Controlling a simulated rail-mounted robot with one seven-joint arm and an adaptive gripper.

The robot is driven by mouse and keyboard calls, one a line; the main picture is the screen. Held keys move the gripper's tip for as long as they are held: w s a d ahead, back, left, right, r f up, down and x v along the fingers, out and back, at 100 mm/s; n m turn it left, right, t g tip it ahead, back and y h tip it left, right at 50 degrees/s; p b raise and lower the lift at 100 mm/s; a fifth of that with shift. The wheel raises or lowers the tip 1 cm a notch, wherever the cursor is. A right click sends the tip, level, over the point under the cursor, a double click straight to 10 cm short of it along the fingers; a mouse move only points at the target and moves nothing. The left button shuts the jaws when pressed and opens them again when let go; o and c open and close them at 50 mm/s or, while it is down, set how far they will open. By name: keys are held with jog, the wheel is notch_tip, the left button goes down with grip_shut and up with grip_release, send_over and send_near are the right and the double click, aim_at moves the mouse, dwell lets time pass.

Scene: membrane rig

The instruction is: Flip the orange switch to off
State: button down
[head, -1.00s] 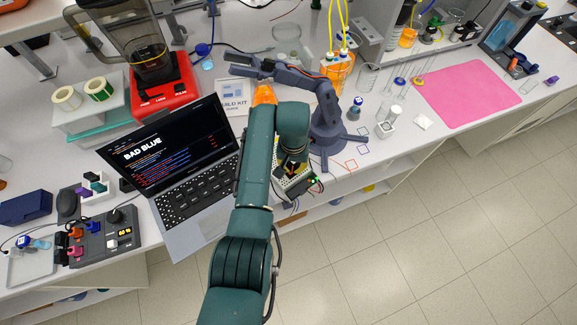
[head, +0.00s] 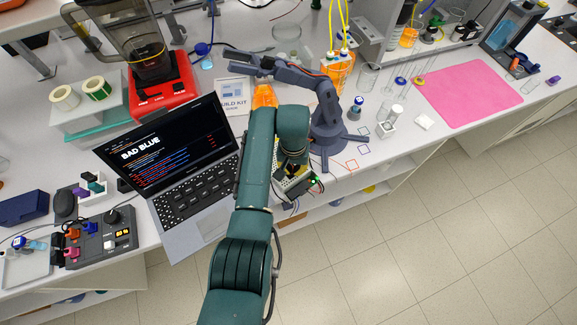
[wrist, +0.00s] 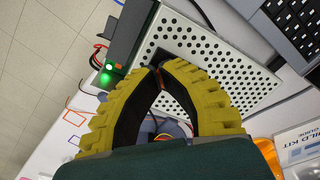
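My gripper (wrist: 157,68) has yellow ribbed fingers with dark inner pads. Its fingertips meet, or nearly meet, at the edge of a white perforated box (wrist: 205,45). A small reddish-orange bit shows between the fingers just below the tips; I cannot tell whether it is the orange switch. The box has a dark end with a lit green light (wrist: 106,78). A separate control panel (head: 100,245) at the left carries small orange, blue and pink parts.
An open laptop (head: 190,195) stands left of the box. A grey-blue desktop robot arm (head: 327,125) stands close behind and right. An orange flask (head: 264,96) is behind my arm. Loose wires lie around the box, near the bench's front edge.

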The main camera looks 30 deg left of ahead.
jog(key=shift+f, duration=0.25)
notch_tip(320, 180, up, 7)
jog(key=p, duration=0.6)
jog(key=shift+r+p, duration=0.15)
jog(key=shift+p, duration=0.15)
